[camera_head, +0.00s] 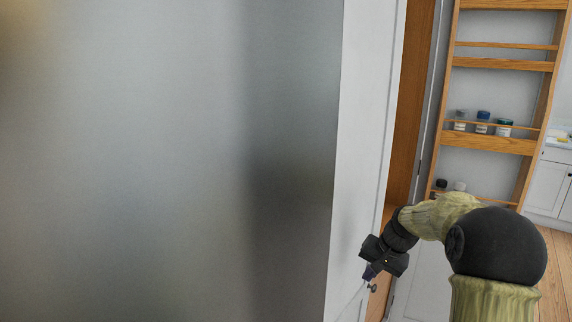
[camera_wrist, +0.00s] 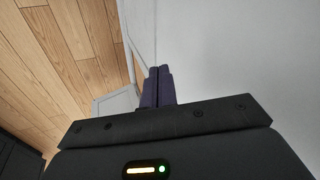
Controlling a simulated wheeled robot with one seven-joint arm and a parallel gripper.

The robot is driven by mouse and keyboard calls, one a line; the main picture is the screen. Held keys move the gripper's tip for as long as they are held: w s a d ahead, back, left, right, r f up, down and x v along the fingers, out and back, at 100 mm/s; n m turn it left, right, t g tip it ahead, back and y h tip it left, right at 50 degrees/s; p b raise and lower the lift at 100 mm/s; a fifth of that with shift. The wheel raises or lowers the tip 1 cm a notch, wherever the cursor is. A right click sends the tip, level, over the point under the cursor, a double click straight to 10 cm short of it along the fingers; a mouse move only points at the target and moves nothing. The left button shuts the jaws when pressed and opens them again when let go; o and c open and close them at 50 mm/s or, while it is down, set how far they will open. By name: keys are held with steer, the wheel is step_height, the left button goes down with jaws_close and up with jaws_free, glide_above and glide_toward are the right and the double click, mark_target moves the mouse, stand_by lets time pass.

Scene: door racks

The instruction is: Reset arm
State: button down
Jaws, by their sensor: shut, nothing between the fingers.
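My arm reaches from the lower right of the head view, bent at a dark round joint. My gripper (camera_head: 369,273) is low beside the edge of a white door or panel (camera_head: 360,150), close to a small dark knob (camera_head: 373,288). In the wrist view my gripper (camera_wrist: 158,72) has its two dark purple fingers together, with nothing between them. A white surface (camera_wrist: 230,50) fills the right of that view, close to the fingers. I cannot tell whether the fingers touch it.
A large grey metallic surface (camera_head: 170,160) fills the left of the head view. A wooden door rack (camera_head: 487,143) holds several small jars (camera_head: 482,122) at the upper right. White cabinets (camera_head: 546,185) stand at the far right. Wooden floor (camera_wrist: 75,45) shows in the wrist view.

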steer(key=s+a+f+n+h, duration=0.1)
steer(key=s+a+n, duration=0.1)
steer(key=s, duration=1.1)
steer(key=s+a+f+n+h, duration=0.2)
steer(key=s+a, duration=0.3)
steer(key=s, duration=0.8)
steer(key=shift+n+g+p, duration=0.3)
steer(key=shift+n+p, duration=0.1)
steer(key=shift+n, duration=0.1)
steer(key=shift+f, duration=0.1)
